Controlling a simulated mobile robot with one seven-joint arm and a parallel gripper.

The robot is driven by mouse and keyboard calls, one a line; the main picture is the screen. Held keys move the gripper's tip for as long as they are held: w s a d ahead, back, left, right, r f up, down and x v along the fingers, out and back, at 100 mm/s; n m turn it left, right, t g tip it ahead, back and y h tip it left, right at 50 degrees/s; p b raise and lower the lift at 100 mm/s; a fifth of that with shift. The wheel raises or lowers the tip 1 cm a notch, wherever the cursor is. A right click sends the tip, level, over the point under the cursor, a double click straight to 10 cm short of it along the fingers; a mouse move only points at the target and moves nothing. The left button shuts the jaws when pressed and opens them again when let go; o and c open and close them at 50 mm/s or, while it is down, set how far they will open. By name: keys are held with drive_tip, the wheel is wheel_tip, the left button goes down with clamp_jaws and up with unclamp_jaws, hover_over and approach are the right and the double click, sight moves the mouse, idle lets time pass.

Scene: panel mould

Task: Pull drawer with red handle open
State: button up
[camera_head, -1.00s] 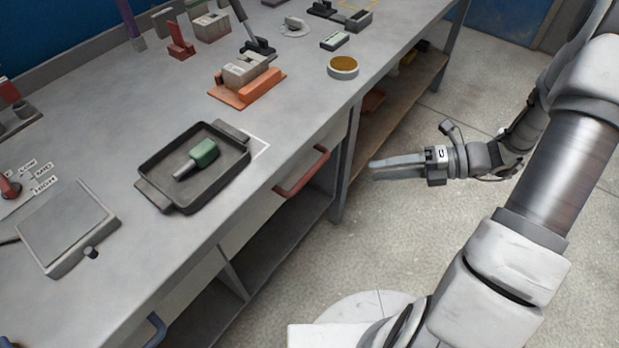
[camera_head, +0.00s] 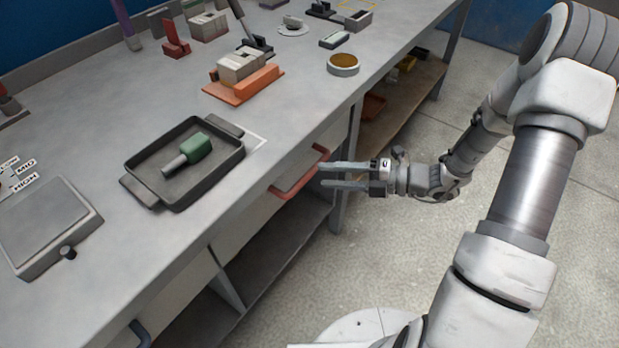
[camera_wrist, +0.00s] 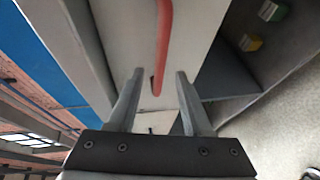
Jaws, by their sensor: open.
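The drawer (camera_head: 262,208) with the red handle sits shut under the bench top, in the front of the bench. Its red handle (camera_head: 301,178) is a bar along the drawer front; it also shows in the wrist view (camera_wrist: 164,45), running up from between my fingertips. In the wrist view, my gripper (camera_wrist: 158,76) has one finger on each side of the handle's line. I cannot tell whether a finger touches it.
A blue handle (camera_head: 141,334) is at the lower left. Open shelves (camera_head: 405,92) lie beyond the drawer. The floor (camera_head: 400,250) beside the bench is clear.

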sight(313, 174)
drive_tip(key=shift+b+x, duration=0.6)
drive_tip(key=shift+x, duration=2.05)
clamp_jaws()
